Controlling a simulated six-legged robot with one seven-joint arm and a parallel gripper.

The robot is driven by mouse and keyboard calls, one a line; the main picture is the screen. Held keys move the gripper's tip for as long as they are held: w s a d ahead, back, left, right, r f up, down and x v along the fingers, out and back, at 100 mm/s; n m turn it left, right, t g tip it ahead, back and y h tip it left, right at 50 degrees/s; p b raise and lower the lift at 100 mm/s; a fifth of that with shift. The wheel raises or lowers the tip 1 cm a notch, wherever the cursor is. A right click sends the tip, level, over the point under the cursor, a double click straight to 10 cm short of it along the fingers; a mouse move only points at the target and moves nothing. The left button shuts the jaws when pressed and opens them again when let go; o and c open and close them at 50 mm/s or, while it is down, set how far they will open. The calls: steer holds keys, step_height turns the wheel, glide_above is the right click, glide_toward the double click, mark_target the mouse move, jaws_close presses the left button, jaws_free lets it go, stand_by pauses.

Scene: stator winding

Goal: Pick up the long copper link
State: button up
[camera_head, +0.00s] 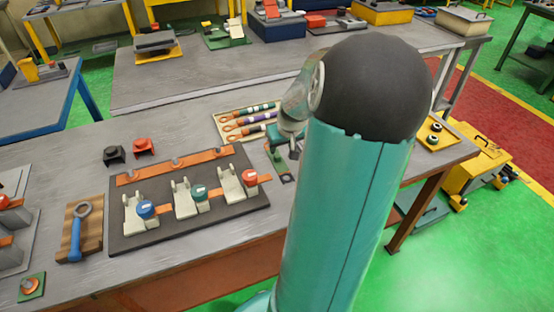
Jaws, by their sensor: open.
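I cannot tell for sure if this is the long copper link. Shorter copper pieces show beside the pale switch-like blocks (190,199) on the same board. My gripper (285,160) is small in view, right of the board and in front of the cable tray. Its jaws are open, and I see nothing held between them. My teal arm hides the bench behind it.
A pale tray (224,127) holds several cables with copper lugs. Black (114,155) and red (143,147) small parts stand behind the board. A blue-handled tool (77,235) lies on a wooden block to its left. A yellow tray (440,137) sits at the right.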

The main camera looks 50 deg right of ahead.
mark_target(277, 155)
steer(key=shift+w+d+f, duration=0.15)
steer(key=shift+w+f, duration=0.05)
steer(key=shift+f, duration=0.5)
steer(key=x, duration=0.4)
steer(key=shift+w+a, duration=0.2)
steer(key=shift+w, duration=0.2)
steer(key=shift+w+d+f, duration=0.1)
steer(key=shift+d+f, duration=0.05)
steer(key=shift+f, duration=0.35)
steer(key=c, duration=0.8)
steer(key=shift+r, duration=0.1)
